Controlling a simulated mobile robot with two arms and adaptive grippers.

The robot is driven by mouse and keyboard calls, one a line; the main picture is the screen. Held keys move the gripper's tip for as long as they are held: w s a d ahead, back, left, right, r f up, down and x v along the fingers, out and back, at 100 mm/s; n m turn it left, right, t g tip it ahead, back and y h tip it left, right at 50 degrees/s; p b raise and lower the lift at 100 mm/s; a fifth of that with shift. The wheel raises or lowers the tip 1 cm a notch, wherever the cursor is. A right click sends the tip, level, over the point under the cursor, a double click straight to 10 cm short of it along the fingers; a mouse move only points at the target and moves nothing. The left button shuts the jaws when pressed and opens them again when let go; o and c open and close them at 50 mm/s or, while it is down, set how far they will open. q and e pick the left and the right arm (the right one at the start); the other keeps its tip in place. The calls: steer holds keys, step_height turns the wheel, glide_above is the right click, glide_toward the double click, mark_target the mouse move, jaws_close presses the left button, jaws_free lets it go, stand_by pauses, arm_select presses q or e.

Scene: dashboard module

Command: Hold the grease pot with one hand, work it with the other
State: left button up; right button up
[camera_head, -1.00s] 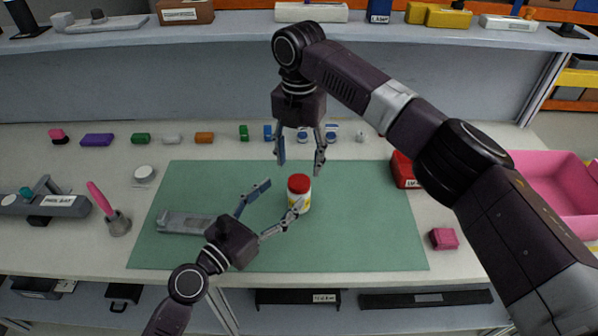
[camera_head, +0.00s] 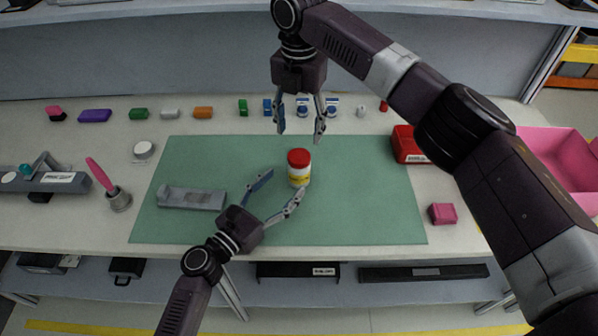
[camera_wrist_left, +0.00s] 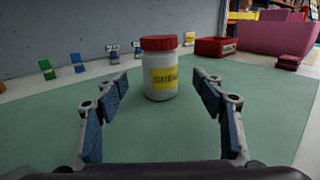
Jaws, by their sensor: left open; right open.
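The grease pot (camera_head: 299,168) is a small white jar with a red lid and a yellow label, standing upright on the green mat (camera_head: 365,215). My left gripper (camera_head: 280,190) is open, low over the mat, in front and to the left of the pot. In the left wrist view the pot (camera_wrist_left: 160,70) stands centred ahead, just beyond the spread fingertips (camera_wrist_left: 163,78), apart from them. My right gripper (camera_head: 300,135) is open, pointing down above and behind the pot, with nothing between its fingers.
A grey holder (camera_head: 192,198) lies on the mat's left side. A pink-handled brush (camera_head: 108,185) stands left of the mat. A red bin (camera_head: 408,146), a pink block (camera_head: 443,213) and a pink crate (camera_head: 560,160) are to the right. Small coloured blocks line the back.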

mark_target(292, 176)
arm_select(q)
steer(key=x, duration=0.6)
steer(key=shift+w+f, duration=0.1)
steer(key=shift+w, duration=0.1)
arm_select(e)
steer(key=shift+w+f, duration=0.1)
steer(key=shift+w, duration=0.1)
arm_select(q)
steer(key=shift+w+d, duration=0.35)
steer(key=shift+d, duration=0.05)
arm_select(e)
steer(key=shift+s, duration=0.15)
arm_select(q)
steer(key=shift+c, duration=0.6)
jaws_close()
